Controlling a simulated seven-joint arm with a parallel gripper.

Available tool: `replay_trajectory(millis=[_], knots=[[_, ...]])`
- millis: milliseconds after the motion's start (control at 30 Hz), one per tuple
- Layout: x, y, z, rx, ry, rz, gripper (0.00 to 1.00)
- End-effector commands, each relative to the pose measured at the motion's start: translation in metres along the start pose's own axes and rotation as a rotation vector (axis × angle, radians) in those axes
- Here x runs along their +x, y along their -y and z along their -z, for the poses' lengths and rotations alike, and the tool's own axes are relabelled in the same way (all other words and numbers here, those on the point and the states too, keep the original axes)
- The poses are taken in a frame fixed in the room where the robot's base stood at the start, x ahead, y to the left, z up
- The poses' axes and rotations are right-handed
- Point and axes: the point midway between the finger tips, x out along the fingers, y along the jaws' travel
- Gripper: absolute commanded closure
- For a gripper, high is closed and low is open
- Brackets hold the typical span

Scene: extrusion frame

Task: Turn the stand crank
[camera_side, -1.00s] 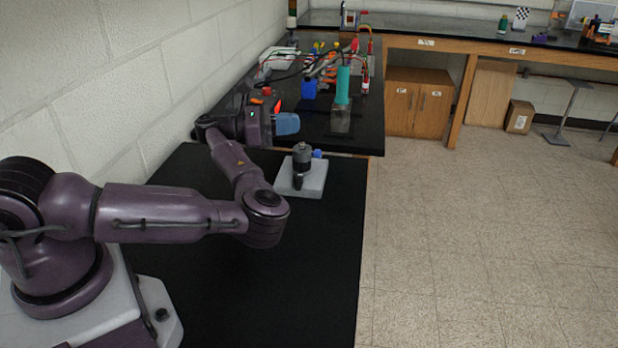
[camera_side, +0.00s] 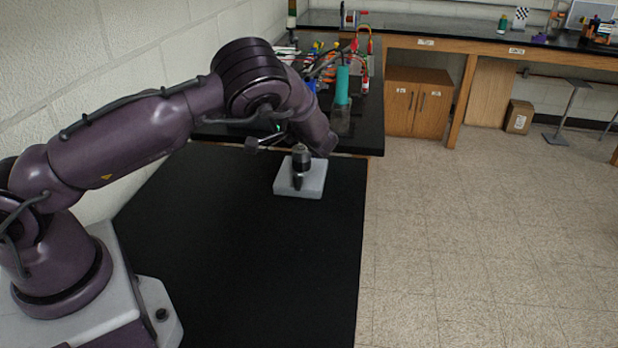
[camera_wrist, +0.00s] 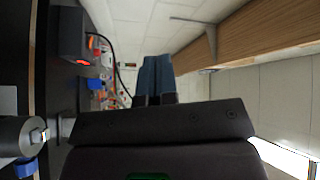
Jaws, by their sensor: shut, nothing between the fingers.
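The stand (camera_side: 301,163) has a dark upright cylindrical body on a pale square base (camera_side: 312,190), on the near black table. A blue part at its right side is now hidden behind my arm in the side view. In the wrist view, a grey cylinder (camera_wrist: 15,136) and a blue knob (camera_wrist: 27,168), probably the stand and its crank, lie at the left edge. My gripper's blue fingers (camera_wrist: 155,75) are shut and empty in the wrist view, pointing away from the stand. In the side view my arm passes just behind the stand and the fingers are hidden; contact cannot be told.
The far black bench holds a teal cylinder (camera_side: 342,86), cables and coloured parts. A dark box with a red light (camera_wrist: 73,35) shows in the wrist view. The white wall runs along the left. The near table (camera_side: 240,250) is clear in front of the stand.

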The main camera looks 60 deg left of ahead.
Motion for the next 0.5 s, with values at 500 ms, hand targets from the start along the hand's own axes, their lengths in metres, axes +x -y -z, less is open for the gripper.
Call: replay_trajectory(millis=[500], knots=[[-0.200, -0.029, 0.027, -0.265, 0.381, -1.027, 1.00]])
